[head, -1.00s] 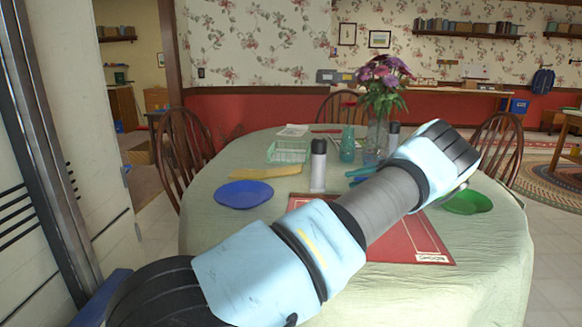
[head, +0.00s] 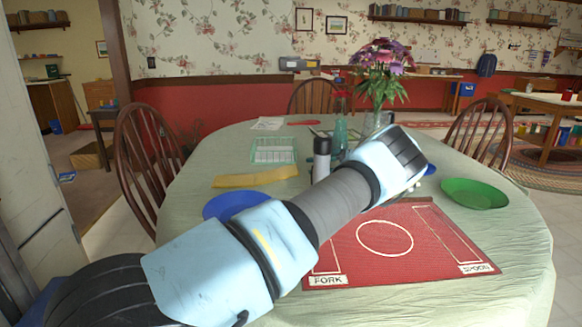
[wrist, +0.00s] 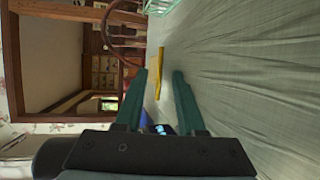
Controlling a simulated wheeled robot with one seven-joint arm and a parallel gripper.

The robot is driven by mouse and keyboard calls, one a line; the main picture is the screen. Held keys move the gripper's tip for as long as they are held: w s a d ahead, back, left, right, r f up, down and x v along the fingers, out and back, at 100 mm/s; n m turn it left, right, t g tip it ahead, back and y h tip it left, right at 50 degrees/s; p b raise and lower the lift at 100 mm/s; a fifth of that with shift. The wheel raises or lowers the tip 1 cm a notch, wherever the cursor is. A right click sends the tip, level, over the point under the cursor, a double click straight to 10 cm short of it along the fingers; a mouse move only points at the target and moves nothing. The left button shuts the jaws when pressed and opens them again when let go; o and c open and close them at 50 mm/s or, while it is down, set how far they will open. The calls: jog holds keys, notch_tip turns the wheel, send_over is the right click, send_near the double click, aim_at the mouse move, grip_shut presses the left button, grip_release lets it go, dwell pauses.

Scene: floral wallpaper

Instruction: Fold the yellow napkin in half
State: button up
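The yellow napkin (head: 255,178) lies on the left side of the table as a long narrow strip in the head view. In the wrist view the napkin (wrist: 160,73) is a thin yellow strip seen between and beyond the fingertips. My gripper (wrist: 164,75) is open, its two teal fingers apart with nothing held between them. It is some distance from the napkin. In the head view my arm crosses the front of the table and my gripper is hidden there.
The table (head: 210,160) has a pale green cloth. A blue plate (head: 235,204), partly behind my arm, lies in front of the napkin. Behind it is a green basket (head: 273,150). A dark-topped bottle (head: 321,160), flower vase (head: 376,122), red placemat (head: 400,250) and green plate (head: 474,193) stand further right.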

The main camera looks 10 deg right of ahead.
aim_at(294, 167)
jog(key=x, duration=0.7)
jog(key=shift+w+a+f+p, duration=0.1)
jog(key=shift+a+p, duration=0.15)
jog(key=shift+p, duration=0.15)
grip_shut()
